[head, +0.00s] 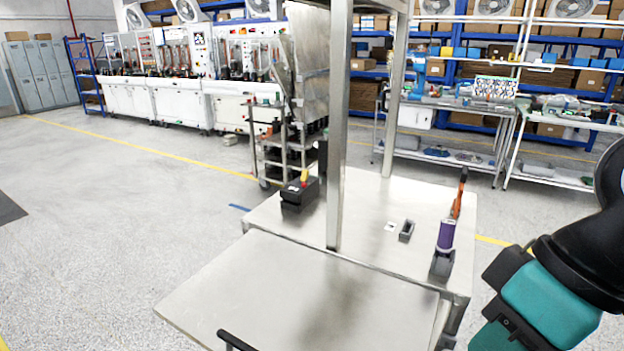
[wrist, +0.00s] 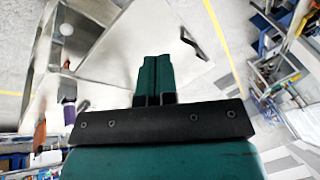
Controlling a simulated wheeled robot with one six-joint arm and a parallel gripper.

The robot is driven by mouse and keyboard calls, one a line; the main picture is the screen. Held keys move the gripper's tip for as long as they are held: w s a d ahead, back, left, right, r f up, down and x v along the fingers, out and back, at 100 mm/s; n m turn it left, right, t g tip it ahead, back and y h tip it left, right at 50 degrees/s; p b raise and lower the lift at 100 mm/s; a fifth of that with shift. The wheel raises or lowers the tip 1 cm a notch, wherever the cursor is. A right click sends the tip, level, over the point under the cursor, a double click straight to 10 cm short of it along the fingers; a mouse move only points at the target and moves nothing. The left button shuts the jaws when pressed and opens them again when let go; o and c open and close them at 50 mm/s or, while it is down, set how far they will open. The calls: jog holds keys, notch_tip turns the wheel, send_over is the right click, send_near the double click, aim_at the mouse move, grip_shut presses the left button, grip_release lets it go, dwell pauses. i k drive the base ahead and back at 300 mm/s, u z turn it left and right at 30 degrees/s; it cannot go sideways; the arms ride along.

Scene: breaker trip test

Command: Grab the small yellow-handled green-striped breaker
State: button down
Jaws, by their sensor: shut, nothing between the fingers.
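A small black breaker (head: 299,192) with an upright yellow handle stands near the far left edge of the metal table (head: 290,225) in the head view. A green stripe on it is too small to make out. I cannot pick the breaker out in the wrist view. My gripper (wrist: 156,60) shows in the wrist view with its two teal fingers pressed together and nothing between them. In the head view, my teal and black arm is at the lower right, well apart from the breaker, and the fingertips are not seen.
A metal post (head: 339,120) rises from the table just right of the breaker. A purple and orange tool (head: 446,236) stands in a holder on the right side, beside a small grey block (head: 406,231). The table's front part (head: 290,290) is mostly clear.

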aim_at(295, 198)
jog(key=u, duration=2.1)
jog(key=i, duration=4.05)
jog(key=z, duration=3.6)
